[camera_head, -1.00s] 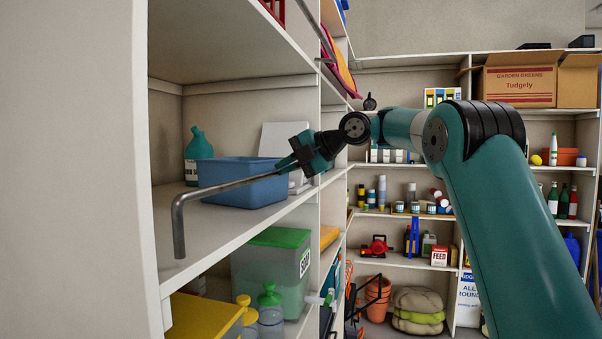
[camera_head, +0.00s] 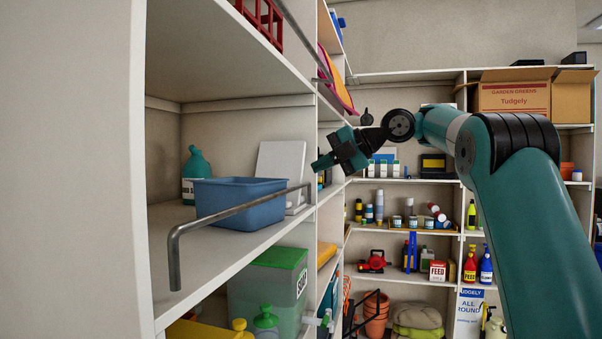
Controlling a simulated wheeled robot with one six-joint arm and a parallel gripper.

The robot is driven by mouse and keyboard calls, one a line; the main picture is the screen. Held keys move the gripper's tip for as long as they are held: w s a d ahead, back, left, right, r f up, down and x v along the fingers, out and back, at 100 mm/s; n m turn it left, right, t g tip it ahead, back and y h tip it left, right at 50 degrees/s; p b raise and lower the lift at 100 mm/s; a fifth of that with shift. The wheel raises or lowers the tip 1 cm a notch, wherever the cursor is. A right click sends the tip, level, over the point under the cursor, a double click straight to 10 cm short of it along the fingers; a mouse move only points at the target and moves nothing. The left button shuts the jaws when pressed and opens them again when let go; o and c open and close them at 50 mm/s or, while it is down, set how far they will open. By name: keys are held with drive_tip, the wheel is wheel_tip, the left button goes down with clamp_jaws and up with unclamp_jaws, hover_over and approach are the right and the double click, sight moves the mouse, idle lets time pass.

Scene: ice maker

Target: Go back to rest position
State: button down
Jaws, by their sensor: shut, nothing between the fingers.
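My gripper (camera_head: 320,164) is dark with teal parts and points left toward the left shelf unit. It is shut and holds nothing. It hangs in the air in front of the shelf edge, to the right of the blue bin (camera_head: 240,202) and apart from it. My teal arm reaches in from the lower right, bent at its large black-banded joint.
A teal bottle (camera_head: 195,172) and a white board (camera_head: 280,172) stand by the bin. Stocked back shelves hold a cardboard box (camera_head: 513,98).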

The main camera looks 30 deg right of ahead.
drive_tip(key=s+r+p, duration=0.1)
drive_tip(key=s+d+r+p, duration=0.1)
drive_tip(key=shift+d+r+p, duration=0.1)
drive_tip(key=shift+d+p, duration=0.2)
drive_tip(key=shift+p, duration=0.1)
drive_tip(key=s+a+f+m+g+b, duration=0.2)
drive_tip(key=s+a+f+m+b, duration=0.25)
drive_tip(key=a+f, duration=0.55)
drive_tip(key=s+a+f+m+g+b, duration=0.2)
drive_tip(key=s+a+f+m+b, duration=0.3)
drive_tip(key=a+f, duration=0.45)
drive_tip(key=s+a+f+m+g+h+b, duration=0.2)
drive_tip(key=s+f+m, duration=0.3)
drive_tip(key=s+f, duration=0.5)
drive_tip(key=s+a+f+m+g+h+b, duration=0.2)
drive_tip(key=s+a+f+m+g+b, duration=0.1)
drive_tip(key=s+f, duration=0.7)
drive_tip(key=shift+s+a+f+m+b, duration=0.25)
drive_tip(key=shift+s+a+m+b, duration=0.2)
drive_tip(key=shift+s+m+b, duration=0.5)
drive_tip(key=shift+w, duration=0.15)
